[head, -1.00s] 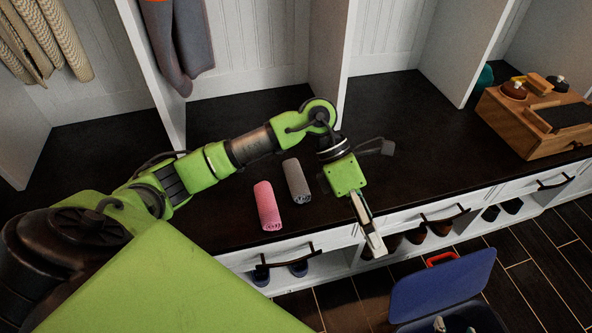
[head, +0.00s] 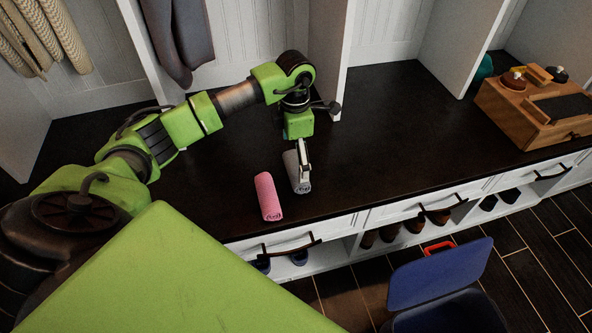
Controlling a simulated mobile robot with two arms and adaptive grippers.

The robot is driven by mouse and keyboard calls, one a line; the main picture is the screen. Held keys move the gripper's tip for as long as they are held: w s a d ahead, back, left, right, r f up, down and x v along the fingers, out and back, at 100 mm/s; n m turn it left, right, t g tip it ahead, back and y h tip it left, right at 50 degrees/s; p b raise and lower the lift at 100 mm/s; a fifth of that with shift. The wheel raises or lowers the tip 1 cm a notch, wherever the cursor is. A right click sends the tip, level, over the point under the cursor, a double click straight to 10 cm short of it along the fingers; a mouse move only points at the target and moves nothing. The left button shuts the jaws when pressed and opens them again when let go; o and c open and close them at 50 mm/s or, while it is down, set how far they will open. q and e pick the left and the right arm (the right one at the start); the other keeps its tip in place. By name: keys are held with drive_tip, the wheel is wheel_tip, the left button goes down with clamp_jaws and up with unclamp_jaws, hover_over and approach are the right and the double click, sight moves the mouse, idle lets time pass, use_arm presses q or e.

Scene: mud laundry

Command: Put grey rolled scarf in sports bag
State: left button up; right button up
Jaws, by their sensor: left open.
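The grey rolled scarf (head: 291,166) lies on the dark bench top, partly hidden by my left gripper. My left gripper (head: 303,183) points down over the scarf with its jaws open; whether it touches the scarf is hard to tell. A pink roll (head: 268,197) lies just left of the scarf, close to it. A blue open holder with a raised flap (head: 440,273) stands on the floor at the lower right, cut off by the picture edge; I cannot tell for sure that it is the sports bag. My right gripper is not in view.
The dark bench top (head: 400,120) is clear right of the scarf. A wooden box (head: 535,112) stands at its right end. White dividers (head: 332,60) rise at the back. Drawers and shoe cubbies line the front. A red-orange piece (head: 439,247) shows behind the blue flap.

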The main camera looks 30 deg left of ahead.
sight(297, 165)
use_arm(q)
drive_tip(key=f, duration=0.3)
drive_tip(key=f+b, duration=0.1)
drive_tip(key=f, duration=0.1)
drive_tip(key=shift+w+d+f, duration=0.1)
drive_tip(key=shift+d+f, duration=0.05)
drive_tip(key=shift+d, duration=0.2)
drive_tip(key=c, duration=1.1)
drive_tip(key=shift+o, duration=0.2)
drive_tip(key=shift+r, duration=0.2)
